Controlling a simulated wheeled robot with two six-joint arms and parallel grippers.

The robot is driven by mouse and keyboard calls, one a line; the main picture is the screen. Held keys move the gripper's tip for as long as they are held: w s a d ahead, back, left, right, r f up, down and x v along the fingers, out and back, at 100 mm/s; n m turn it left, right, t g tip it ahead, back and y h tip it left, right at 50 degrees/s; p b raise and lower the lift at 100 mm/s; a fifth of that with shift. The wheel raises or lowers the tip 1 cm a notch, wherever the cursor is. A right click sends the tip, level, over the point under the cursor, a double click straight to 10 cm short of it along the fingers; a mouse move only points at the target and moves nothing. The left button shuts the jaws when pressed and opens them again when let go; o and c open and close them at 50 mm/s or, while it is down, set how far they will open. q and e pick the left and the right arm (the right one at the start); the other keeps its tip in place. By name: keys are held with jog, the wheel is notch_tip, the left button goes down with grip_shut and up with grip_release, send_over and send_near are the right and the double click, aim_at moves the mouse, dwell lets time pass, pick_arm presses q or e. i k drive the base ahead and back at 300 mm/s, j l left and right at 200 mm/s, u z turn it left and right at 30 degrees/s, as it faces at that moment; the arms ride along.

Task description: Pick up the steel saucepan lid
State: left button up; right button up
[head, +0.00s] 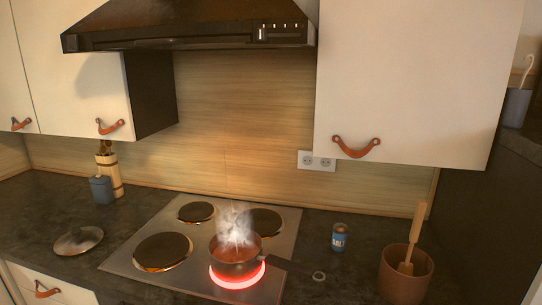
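The steel saucepan lid (78,240) lies on the dark countertop at the left, beside the left edge of the hob. It is round and shiny, with a small dark knob on top. Nothing covers it. Neither of my grippers shows in the head view.
A steaming saucepan (236,256) stands on a glowing red burner (237,275) of the hob (185,283). A blue-grey container (102,190) stands behind the lid. A blue can (339,238) and a brown pot (405,280) with a wooden utensil stand at the right. Cabinets hang above.

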aim_at(79, 241)
jog(key=u, duration=1.3)
jog(key=i+j, duration=0.15)
jog(key=j, duration=0.15)
jog(key=i+j, duration=0.35)
jog(key=j, duration=0.25)
